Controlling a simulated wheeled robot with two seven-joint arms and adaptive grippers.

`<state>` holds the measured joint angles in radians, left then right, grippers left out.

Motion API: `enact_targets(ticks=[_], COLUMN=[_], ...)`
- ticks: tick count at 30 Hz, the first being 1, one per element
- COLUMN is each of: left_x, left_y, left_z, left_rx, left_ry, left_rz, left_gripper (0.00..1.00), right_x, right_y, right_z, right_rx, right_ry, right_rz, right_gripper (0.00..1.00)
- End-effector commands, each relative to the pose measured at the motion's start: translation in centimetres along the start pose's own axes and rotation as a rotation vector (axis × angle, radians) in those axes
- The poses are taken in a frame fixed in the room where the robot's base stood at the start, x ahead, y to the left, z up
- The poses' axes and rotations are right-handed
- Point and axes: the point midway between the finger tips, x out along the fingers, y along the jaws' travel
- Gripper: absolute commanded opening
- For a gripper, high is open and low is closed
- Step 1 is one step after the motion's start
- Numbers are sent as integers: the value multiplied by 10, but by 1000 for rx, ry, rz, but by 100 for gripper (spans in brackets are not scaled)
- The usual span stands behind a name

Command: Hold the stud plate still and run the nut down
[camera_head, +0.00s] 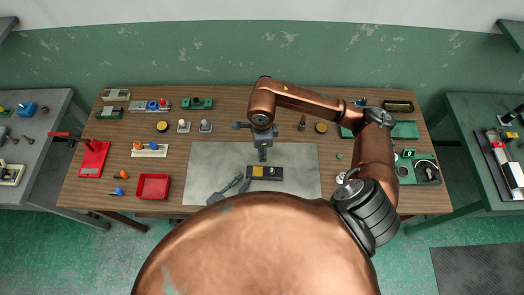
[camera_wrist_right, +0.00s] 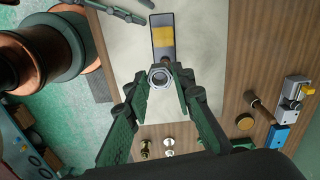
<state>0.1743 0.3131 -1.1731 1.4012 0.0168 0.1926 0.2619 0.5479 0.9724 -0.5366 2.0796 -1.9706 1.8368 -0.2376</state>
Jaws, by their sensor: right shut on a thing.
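The stud plate (camera_head: 278,177) is a dark bar with a yellow patch, lying on the grey mat. In the right wrist view the plate (camera_wrist_right: 163,20) shows at top middle. My right gripper (camera_head: 263,155) points down just behind the plate. In the wrist view my right gripper (camera_wrist_right: 162,80) is shut on a silver hex nut (camera_wrist_right: 160,76), which overlaps the plate's near end in the picture. The stud is not clearly visible, and I cannot tell whether the nut touches it. My left gripper (camera_head: 240,184) is beside the plate's left end, its fingers spread and apart from it.
The grey mat (camera_head: 210,160) is mostly bare. A red tray (camera_head: 153,187) stands on the left of the wooden table. Small knobbed parts (camera_head: 205,126) stand behind the mat. A green case (camera_head: 405,130) and other fixtures are at the right.

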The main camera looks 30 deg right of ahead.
Motion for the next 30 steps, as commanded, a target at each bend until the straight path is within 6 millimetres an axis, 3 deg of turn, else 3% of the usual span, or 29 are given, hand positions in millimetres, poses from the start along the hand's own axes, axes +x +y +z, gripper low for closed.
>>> enact_targets(ticks=[11,24,30], left_x=[-10,-95,-116], left_y=[-1,0,0], left_z=[1,1,0], left_rx=[0,-1,-1], left_ry=[-1,-3,0], left_rz=[-1,0,0], left_gripper=[19,19,19], right_x=[0,0,0], right_y=[0,0,0], right_z=[0,0,0], right_rx=[0,0,0], right_ry=[0,0,0], right_rz=[0,0,0], right_gripper=[0,0,0])
